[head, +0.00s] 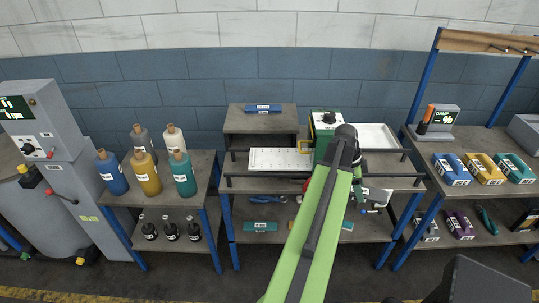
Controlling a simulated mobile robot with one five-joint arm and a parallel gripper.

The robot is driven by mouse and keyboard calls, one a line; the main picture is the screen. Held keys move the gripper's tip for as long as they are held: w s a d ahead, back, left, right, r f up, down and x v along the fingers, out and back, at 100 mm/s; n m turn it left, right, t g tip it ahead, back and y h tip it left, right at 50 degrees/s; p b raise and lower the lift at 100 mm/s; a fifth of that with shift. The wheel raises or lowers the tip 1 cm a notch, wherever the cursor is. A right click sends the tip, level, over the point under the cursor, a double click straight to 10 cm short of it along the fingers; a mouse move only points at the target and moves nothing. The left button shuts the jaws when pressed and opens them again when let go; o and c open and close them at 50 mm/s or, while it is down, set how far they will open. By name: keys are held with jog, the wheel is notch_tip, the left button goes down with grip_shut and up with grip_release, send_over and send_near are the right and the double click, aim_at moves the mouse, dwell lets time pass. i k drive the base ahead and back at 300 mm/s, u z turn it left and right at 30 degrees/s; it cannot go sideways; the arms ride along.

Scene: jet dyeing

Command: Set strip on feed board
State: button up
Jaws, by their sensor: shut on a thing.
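A flat white board (280,159) with a row of small dark marks lies on the middle bench, to the left of a green machine (324,123); I take it for the feed board. No strip shows on it. My green arm reaches up over the bench and folds down at its dark joint. My gripper (363,198) is low behind the arm, right of the board and near the bench's front, and its fingers are largely hidden. It is shut on a pale piece (379,195), small and partly hidden; I take it for the strip.
A white tray (376,137) lies right of the machine. Dark rails run along the bench. A blue labelled piece (263,108) lies on the raised box. Bottles (146,172) stand on the left rack; coloured labelled blocks (483,168) are on the right bench.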

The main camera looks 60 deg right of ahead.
aim_at(284, 157)
jog(key=z, duration=0.05)
jog(key=i, duration=0.9)
jog(key=z, duration=0.15)
